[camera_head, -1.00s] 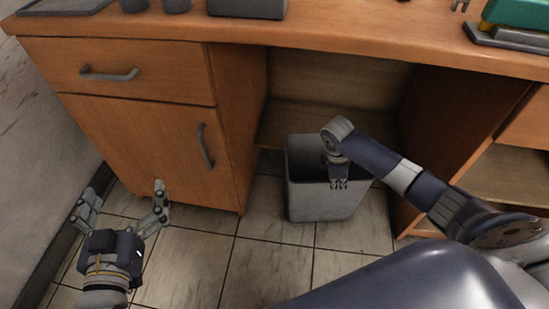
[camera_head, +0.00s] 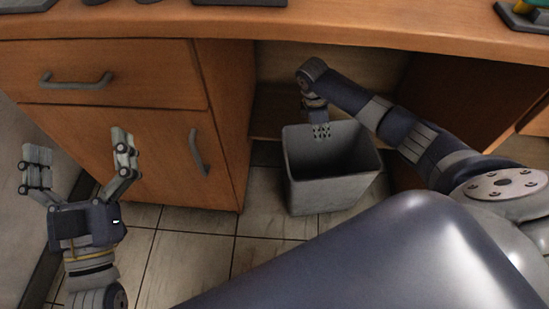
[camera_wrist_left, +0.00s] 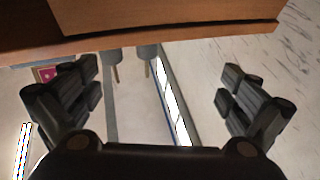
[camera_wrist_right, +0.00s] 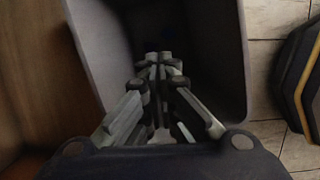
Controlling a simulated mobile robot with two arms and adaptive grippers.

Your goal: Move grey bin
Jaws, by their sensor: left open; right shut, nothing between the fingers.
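The grey bin (camera_head: 333,190) stands upright on the tiled floor in the desk's knee space, its top open. My right gripper (camera_head: 321,135) is shut and empty, pointing down at the bin's far rim; in the head view its fingertips overlap the bin's opening. In the right wrist view the shut fingers (camera_wrist_right: 158,60) show against the bin's dark inside, with the bin wall (camera_wrist_right: 222,50) around them. My left gripper (camera_head: 80,160) is open and empty, raised in front of the desk's cupboard door. Its spread fingers also show in the left wrist view (camera_wrist_left: 155,95).
The wooden desk (camera_head: 120,60) spans the back, with a drawer handle (camera_head: 76,81) and a door handle (camera_head: 197,152) near my left gripper. Tiled floor (camera_head: 190,250) is free left of the bin. My own body covers the lower right.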

